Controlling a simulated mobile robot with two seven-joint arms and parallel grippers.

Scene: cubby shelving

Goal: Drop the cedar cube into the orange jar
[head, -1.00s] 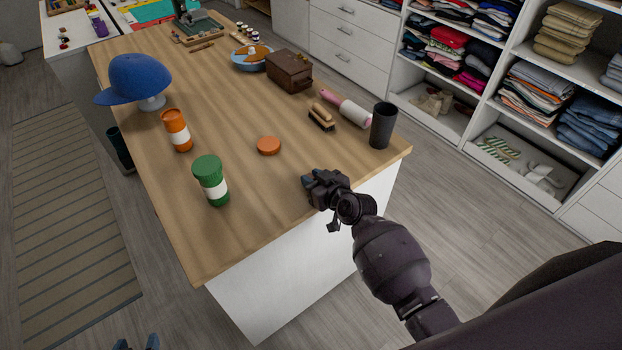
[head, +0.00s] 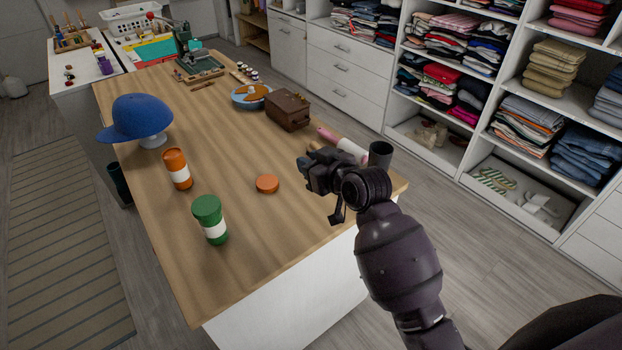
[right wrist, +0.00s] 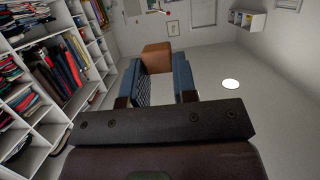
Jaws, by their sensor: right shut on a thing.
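The orange jar (head: 178,169) with a white band stands upright on the wooden table, between the blue cap and the green jar. A round orange lid (head: 267,184) lies flat to its right. My right gripper (head: 308,168) is above the right part of the table, well to the right of the jar. In the right wrist view its blue fingers are shut on the cedar cube (right wrist: 156,54), an orange-brown block. In the head view the cube is hidden by the gripper. My left gripper is not in view.
A green jar (head: 210,219) stands near the table's front left edge. A blue cap (head: 136,119) on a stand is behind the orange jar. A dark cup (head: 380,154), a brown box (head: 288,109) and a blue bowl (head: 248,97) line the right side. The table's middle is clear.

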